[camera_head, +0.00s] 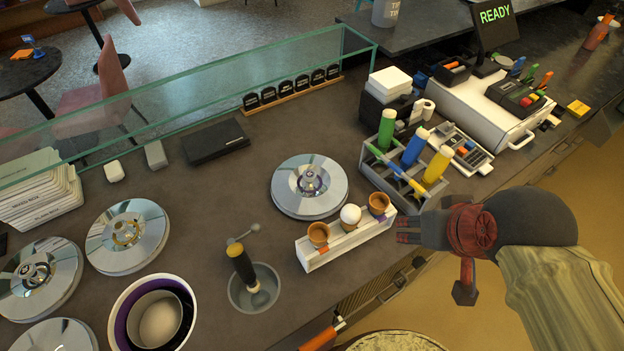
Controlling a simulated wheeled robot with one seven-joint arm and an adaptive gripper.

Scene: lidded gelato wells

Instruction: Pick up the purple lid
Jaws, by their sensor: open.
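A round shiny metal lid with a purple ring around its knob (291,201) lies flat on the dark counter, near the middle of the head view. Other metal lids lie at the left: one with a yellowish ring (108,257), one with a dark ring (62,255), and one cut off by the bottom edge (55,338). An open well with a purple inner wall (122,327) holds a pale scoop-like mound. My gripper (408,230) is at the right, over the counter's front edge, open and empty, apart from the purple-ringed lid. Its fingers are small and partly hard to make out.
A scoop (243,265) stands in a round bowl (277,291). A glass screen (215,95) runs behind.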

